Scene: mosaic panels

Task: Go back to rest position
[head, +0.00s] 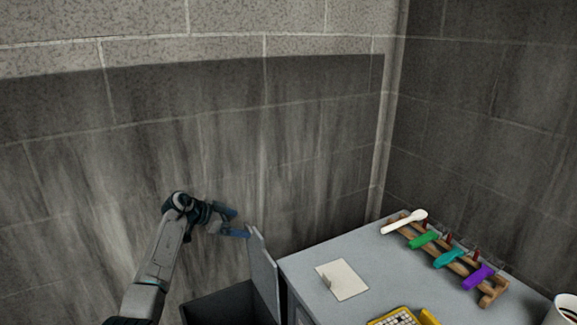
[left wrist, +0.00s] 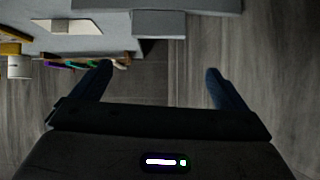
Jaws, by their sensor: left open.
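My left gripper (head: 236,223) is open and empty in the head view. It is in the air left of the table, close to the raised lid of a dark bin. In the left wrist view its two fingers (left wrist: 160,88) are spread wide with nothing between them. My right gripper is not in view.
A grey table (head: 310,270) stands at the right. On it are a wooden rack (head: 493,288) with several coloured-handled tools, a white card (head: 343,280) and a yellow item (head: 395,317). A dark bin (head: 222,305) with an upright lid (head: 264,272) adjoins the table's left side. Walls stand behind.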

